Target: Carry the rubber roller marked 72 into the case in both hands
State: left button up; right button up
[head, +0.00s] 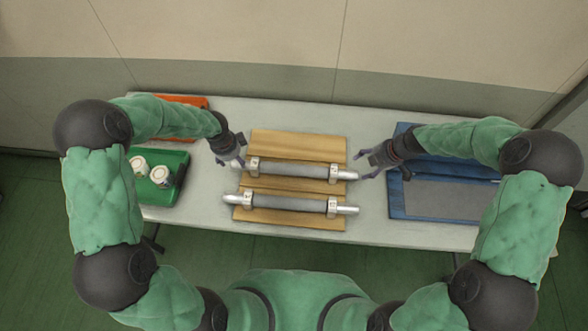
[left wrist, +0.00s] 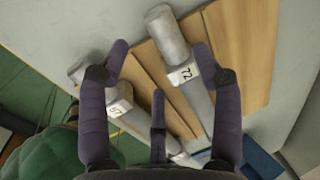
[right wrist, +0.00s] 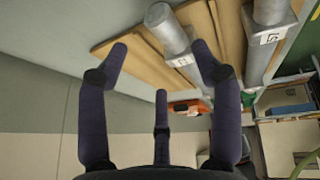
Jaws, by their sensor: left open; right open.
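Two grey rollers with silver shaft ends lie side by side on a wooden board (head: 290,228). The far roller (head: 293,170) has a white block at each end; its left block reads 72 in the left wrist view (left wrist: 184,74). My left gripper (head: 238,163) is open at the 72 roller's left shaft end (left wrist: 165,35). My right gripper (head: 361,165) is open at its right shaft end (right wrist: 165,28). Neither grips it. The blue case (head: 396,205) with a grey inside lies at right, partly behind my right arm.
A green tray (head: 172,197) with two white round pieces stands at left. An orange bin (head: 187,102) lies behind it, partly hidden by my left arm. The grey-white table (head: 370,215) is bare between board and case. A wall stands behind.

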aim_at(238, 165)
pick_arm(q)
jog(key=f, duration=0.3)
jog(key=w+f, duration=0.1)
jog(key=f, duration=0.4)
jog(key=shift+w+f, duration=0.35)
jog(key=shift+f, duration=0.05)
pick_arm(e)
jog(key=x, duration=0.9)
jog(key=shift+r, duration=0.1)
pick_arm(q)
grip_shut()
pick_arm(e)
grip_shut()
pick_arm(q)
jog(key=shift+r, duration=0.1)
